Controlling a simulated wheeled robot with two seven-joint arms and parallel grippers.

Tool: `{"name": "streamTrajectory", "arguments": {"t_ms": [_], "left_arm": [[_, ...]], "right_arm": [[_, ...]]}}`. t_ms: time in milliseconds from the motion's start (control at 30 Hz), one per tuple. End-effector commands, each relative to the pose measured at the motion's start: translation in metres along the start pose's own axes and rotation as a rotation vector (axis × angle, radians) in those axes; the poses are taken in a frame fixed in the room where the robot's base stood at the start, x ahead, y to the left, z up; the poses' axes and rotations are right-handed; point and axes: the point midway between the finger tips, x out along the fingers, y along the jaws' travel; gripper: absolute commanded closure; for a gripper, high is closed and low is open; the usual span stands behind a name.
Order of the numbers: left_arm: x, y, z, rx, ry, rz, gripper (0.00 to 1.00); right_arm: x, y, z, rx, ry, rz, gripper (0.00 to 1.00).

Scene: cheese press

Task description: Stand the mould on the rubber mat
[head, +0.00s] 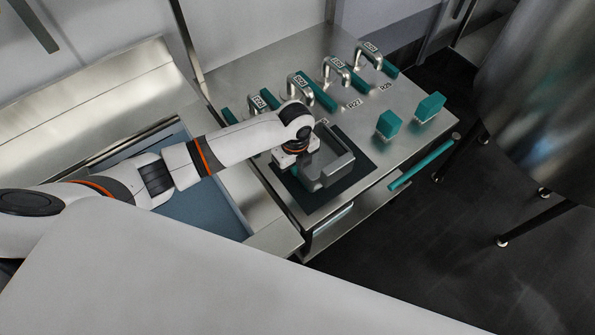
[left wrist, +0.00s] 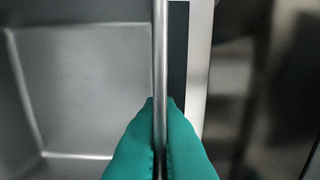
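The mould (head: 338,165) is an open grey metal box with a raised rim. In the head view it is over the dark rubber mat (head: 352,189), near the front of the steel table; I cannot tell whether its base touches the mat. My left gripper (left wrist: 161,108) has teal fingers on both sides of the mould's thin wall (left wrist: 160,50), shut on it. The mould's inside lies left of the wall in the left wrist view, and a strip of the mat (left wrist: 177,50) shows at right. In the head view the fingertips are hidden. My right gripper is not in view.
Several metal handles with teal parts (head: 336,72) line the back of the steel table (head: 375,120). Two teal blocks (head: 389,124) (head: 430,107) stand to the right, and a teal bar (head: 423,164) runs along the edge. A blue-floored basin (head: 200,205) lies left.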

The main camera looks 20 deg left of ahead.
Motion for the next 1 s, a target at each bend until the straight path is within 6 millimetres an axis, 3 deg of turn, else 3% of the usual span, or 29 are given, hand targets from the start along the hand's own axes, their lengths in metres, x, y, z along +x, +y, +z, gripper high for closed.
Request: {"name": "streamTrajectory", "arguments": {"t_ms": [233,633,767,1000], "left_arm": [[0.031,0.000,0.001,0.000,-0.001,0.000,1.00],[0.037,0.000,0.000,0.000,0.000,0.001,1.00],[0.037,-0.001,0.001,0.000,0.000,-0.001,0.77],[0.037,-0.001,0.001,0.000,0.000,-0.001,0.75]], "right_arm": [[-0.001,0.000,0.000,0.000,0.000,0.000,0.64],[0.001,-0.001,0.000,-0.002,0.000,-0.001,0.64],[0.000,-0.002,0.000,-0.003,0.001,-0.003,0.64],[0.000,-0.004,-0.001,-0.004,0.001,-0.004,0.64]]}}
